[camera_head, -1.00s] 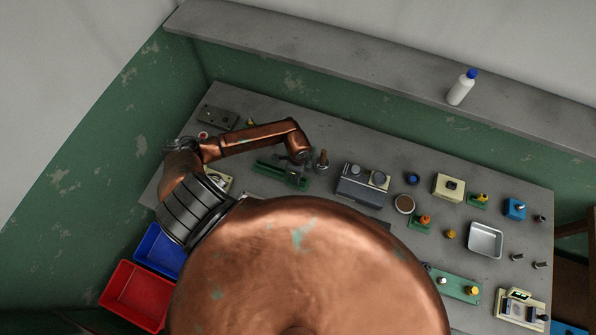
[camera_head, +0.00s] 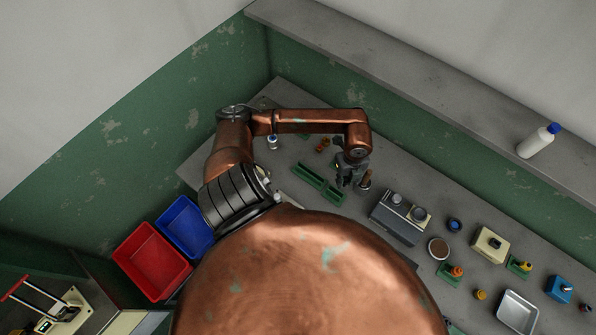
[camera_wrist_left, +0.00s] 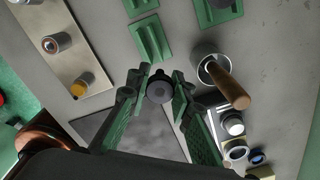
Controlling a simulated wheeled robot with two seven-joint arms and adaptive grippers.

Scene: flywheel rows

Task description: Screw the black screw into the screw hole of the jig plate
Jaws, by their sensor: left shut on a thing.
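My left gripper (camera_head: 352,178) hangs over the bench, just left of an upright cup with a wooden handle. In the left wrist view my left gripper (camera_wrist_left: 159,88) is shut, with a dark round piece (camera_wrist_left: 159,91) between its green fingertips. The piece looks like the black screw seen from its head; its shank is hidden. A pale plate (camera_wrist_left: 88,48) with a metal cylinder and a yellow knob lies at the left of that view, apart from the fingers. I cannot tell whether it is the jig plate, and no screw hole is clear. My right gripper is not seen.
The wooden-handled cup (camera_wrist_left: 226,82) stands close beside the fingers. Green slotted blocks (camera_head: 318,185) lie left of the gripper. A grey two-knob device (camera_head: 400,217) stands to the right. A red bin (camera_head: 152,260) and a blue bin (camera_head: 184,226) sit at the lower left.

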